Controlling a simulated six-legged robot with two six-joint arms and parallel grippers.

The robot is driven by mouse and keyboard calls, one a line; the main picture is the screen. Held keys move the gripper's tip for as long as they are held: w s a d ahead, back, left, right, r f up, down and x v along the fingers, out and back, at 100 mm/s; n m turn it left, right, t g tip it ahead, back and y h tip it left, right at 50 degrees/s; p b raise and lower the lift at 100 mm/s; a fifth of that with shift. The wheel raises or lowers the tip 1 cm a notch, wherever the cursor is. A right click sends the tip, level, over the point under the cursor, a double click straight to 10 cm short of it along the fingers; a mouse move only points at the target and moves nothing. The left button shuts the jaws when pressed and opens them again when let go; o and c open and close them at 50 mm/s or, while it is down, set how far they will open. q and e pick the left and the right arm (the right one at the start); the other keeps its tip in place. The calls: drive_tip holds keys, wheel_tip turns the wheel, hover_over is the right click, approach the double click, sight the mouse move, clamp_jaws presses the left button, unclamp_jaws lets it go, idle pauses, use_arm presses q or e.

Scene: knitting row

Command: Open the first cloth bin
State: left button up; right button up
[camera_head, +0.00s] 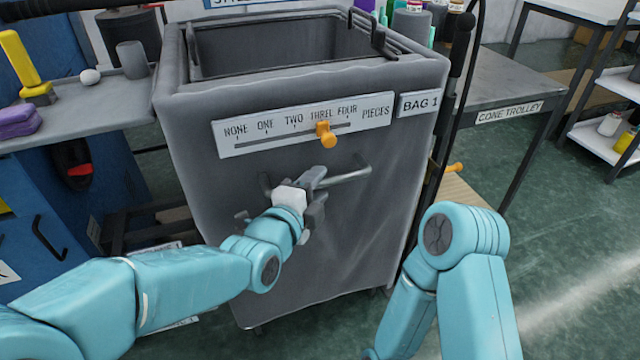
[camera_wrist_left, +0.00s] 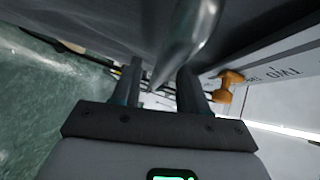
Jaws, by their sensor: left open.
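The grey cloth bin (camera_head: 290,255), labelled BAG 1, stands in the middle of the head view with its top open. A metal bar handle (camera_head: 350,176) is fixed across its front, below the slider plate. My left gripper (camera_head: 316,180) is at the handle's middle, open. In the left wrist view the handle (camera_wrist_left: 188,42) runs close in front of and between the two spread fingers (camera_wrist_left: 160,88); I cannot tell whether they touch it. My right arm shows at the lower right, but its gripper is out of view.
The slider plate (camera_head: 245,138) has an orange knob (camera_head: 325,134) just above my left gripper; the knob also shows in the wrist view (camera_wrist_left: 229,85). A grey shelf (camera_head: 85,115) with purple and yellow things is at the left. The cone trolley (camera_head: 500,85) stands at the right.

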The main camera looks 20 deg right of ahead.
use_arm(q)
drive_tip(key=shift+x, duration=0.9)
clamp_jaws()
use_arm(e)
drive_tip(key=shift+f, duration=0.1)
use_arm(q)
drive_tip(key=shift+s, duration=0.1)
